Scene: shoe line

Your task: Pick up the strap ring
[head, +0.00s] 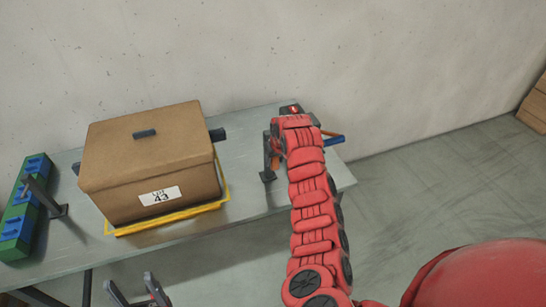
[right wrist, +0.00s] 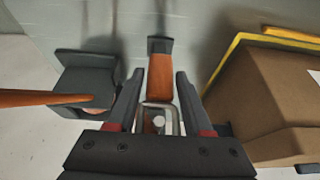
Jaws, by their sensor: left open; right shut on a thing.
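The strap ring (right wrist: 146,108), a pale metal square frame, sits between the fingers of my right gripper (right wrist: 160,76) in the right wrist view. The gripper is shut on it. An orange strap piece (right wrist: 159,76) with a dark end lies just beyond the ring. In the head view my red right arm reaches to the table's right end and hides the fingers and the ring. My left gripper (head: 138,291) is open and empty at the bottom of the head view, in front of the table.
A brown lidded box (head: 150,165) labelled 43 stands in a yellow frame (head: 170,222) on the grey table (head: 262,203). A green and blue block (head: 20,215) and a dark stand (head: 45,196) are at left.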

